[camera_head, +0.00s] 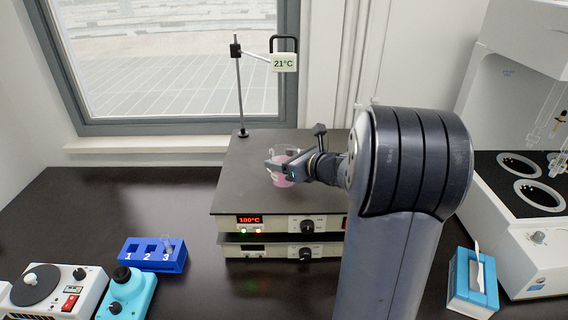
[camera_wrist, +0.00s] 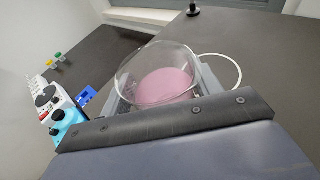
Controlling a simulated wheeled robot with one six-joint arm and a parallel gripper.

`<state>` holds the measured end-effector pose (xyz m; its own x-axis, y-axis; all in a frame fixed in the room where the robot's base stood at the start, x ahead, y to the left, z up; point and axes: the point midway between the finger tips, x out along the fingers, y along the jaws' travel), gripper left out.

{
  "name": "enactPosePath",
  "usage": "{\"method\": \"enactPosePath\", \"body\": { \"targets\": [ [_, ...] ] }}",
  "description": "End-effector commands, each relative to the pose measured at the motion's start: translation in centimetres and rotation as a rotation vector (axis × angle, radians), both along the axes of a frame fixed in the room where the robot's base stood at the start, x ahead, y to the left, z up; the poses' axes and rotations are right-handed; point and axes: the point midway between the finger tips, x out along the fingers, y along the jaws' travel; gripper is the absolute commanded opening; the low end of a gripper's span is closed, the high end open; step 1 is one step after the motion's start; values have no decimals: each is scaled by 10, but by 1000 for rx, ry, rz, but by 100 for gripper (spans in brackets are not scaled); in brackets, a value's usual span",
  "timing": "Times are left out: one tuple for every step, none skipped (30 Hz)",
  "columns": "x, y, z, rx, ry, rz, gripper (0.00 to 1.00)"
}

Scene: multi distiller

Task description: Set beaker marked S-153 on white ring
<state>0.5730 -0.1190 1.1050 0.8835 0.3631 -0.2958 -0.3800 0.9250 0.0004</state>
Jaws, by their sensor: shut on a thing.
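A clear glass beaker (camera_head: 284,166) with pink liquid is between the fingers of my gripper (camera_head: 277,168), over the dark top plate of the hotplate. In the wrist view the beaker (camera_wrist: 158,78) looks roughly upright, with the gripper (camera_wrist: 160,95) shut on its sides. No S-153 mark can be read. A thin white ring (camera_wrist: 238,72) shows as an arc on the plate, just right of and behind the beaker; the rest of it is hidden. I cannot tell whether the beaker touches the plate.
The hotplate (camera_head: 239,185) reads 100°C. A stand rod (camera_head: 240,90) with a 21°C display (camera_head: 284,63) rises at its back. A blue numbered rack (camera_head: 151,256) is front left; a tissue box (camera_head: 472,283) is front right.

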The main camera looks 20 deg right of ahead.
Motion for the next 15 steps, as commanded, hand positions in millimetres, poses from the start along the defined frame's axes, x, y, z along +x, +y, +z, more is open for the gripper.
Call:
{"method": "enactPosePath", "body": {
  "targets": [
    [5, -2, 1, 0, -2, 0, 28],
    [7, -3, 1, 0, -1, 1, 28],
    [11, -4, 0, 0, -1, 1, 28],
    [13, -5, 1, -1, -2, 2, 28],
    [16, -6, 1, -1, -2, 2, 28],
    [19, -8, 1, 0, -1, 1, 28],
    [21, -9, 1, 0, -1, 1, 28],
    [24, -10, 1, -1, -1, 0, 28],
    [27, -11, 1, 0, -1, 0, 28],
    [29, -12, 1, 0, -1, 0, 28],
    [32, -13, 0, 0, -1, 0, 28],
    [35, -15, 1, 0, -1, 0, 28],
    [38, -16, 1, 0, -1, 0, 28],
    [40, -17, 1, 0, -1, 0, 28],
    [43, -18, 0, 0, -1, 0, 28]
  ]
}}
